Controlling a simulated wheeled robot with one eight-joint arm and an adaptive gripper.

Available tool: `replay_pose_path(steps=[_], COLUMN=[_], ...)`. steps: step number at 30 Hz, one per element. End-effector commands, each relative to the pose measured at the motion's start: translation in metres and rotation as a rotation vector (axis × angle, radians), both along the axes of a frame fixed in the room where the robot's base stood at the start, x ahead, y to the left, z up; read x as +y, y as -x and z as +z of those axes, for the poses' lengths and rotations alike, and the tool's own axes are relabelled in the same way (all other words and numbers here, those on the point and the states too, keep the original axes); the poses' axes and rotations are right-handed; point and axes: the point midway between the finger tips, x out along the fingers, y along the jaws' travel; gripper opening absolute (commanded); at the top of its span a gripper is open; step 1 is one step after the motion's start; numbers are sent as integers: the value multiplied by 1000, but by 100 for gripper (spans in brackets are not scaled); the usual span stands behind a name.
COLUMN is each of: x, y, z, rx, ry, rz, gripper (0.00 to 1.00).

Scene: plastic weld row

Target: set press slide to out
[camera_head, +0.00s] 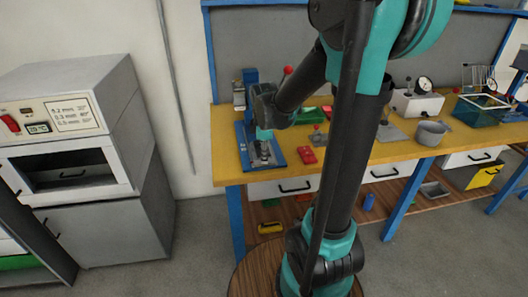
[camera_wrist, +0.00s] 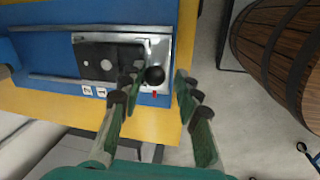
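The press (camera_head: 244,150) has a blue base on the left end of the yellow workbench. In the wrist view, its grey slide plate (camera_wrist: 108,58) with a dark block lies near the right end of the blue base (camera_wrist: 40,45), beside two rails. A black round knob (camera_wrist: 155,76) stands at the plate's right side, with a small red mark below it. My gripper (camera_wrist: 158,88) is open, one finger on each side of the knob; I cannot tell whether either touches it. In the head view my gripper (camera_head: 265,152) is low over the press base and hides part of it.
A red-ball lever (camera_head: 287,70) rises behind my wrist. Red blocks (camera_head: 306,155) and a green tray (camera_head: 311,116) stand to the right on the workbench (camera_head: 228,172). A grey pot (camera_head: 431,133) and a gauge box (camera_head: 417,102) are farther right. A grey oven (camera_head: 75,130) stands left.

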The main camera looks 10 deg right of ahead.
Motion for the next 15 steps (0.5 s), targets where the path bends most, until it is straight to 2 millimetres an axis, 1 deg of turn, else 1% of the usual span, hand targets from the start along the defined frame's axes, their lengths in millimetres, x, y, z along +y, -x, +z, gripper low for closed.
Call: replay_pose_path(steps=[1,2,3,11,15], x=[0,0,0,0,0], y=[0,0,-1,-2,-1], z=[0,0,0,1,8], rx=[0,-1,-1,-3,-4], ry=[0,0,0,1,1], rz=[0,0,0,0,0], gripper=[38,42,42,42,42])
